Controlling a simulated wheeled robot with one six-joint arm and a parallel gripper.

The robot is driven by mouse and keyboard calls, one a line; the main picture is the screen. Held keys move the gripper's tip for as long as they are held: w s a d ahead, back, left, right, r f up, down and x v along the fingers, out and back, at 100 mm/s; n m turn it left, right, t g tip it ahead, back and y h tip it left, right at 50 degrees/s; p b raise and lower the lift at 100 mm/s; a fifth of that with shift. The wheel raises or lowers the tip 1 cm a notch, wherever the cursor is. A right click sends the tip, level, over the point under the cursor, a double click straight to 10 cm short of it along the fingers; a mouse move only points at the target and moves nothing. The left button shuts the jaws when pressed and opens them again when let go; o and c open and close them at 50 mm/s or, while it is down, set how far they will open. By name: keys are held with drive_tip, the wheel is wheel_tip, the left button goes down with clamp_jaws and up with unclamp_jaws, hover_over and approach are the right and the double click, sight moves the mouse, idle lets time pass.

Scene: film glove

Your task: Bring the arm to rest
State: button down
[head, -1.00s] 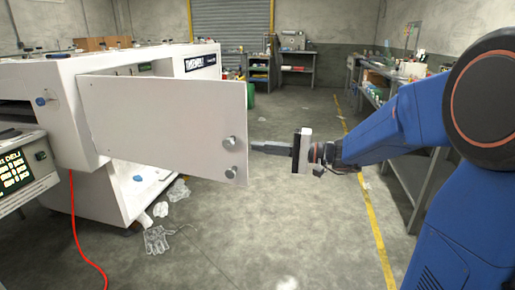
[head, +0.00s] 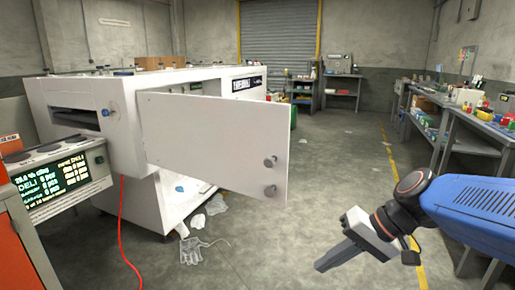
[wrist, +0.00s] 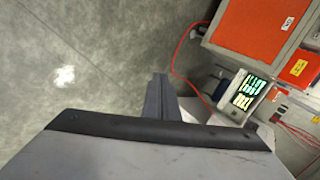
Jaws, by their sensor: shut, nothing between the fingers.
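My gripper (head: 335,258) is at the lower right of the head view, over the bare floor and apart from everything. Its fingers are shut together with nothing between them, and they point down to the left. In the wrist view the shut fingers (wrist: 161,97) show in front of the grey floor. My blue arm comes in from the right edge of the head view. The white machine (head: 60,95) stands at the left with its door panel (head: 215,145) swung open. The door's two knobs are to the left of my gripper, with a gap between.
A display unit (head: 55,180) stands at the left, and it also shows in the wrist view (wrist: 243,95). A red cable (head: 122,230) runs down to the floor. A clear glove (head: 195,248) lies below the machine. Cluttered benches (head: 470,140) line the right. The middle floor is open.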

drive_tip(key=s+d+f+t+h, duration=0.1)
drive_tip(key=s+d+h, duration=0.2)
drive_tip(key=d, duration=0.3)
drive_tip(key=s+d+f+n+t+h, duration=0.1)
drive_tip(key=s+d+f+h, duration=0.1)
drive_tip(key=s+d+h, duration=0.2)
drive_tip(key=s+d, duration=0.1)
drive_tip(key=d, duration=0.2)
drive_tip(key=shift+t+h, duration=0.3)
drive_tip(key=shift+t, duration=0.1)
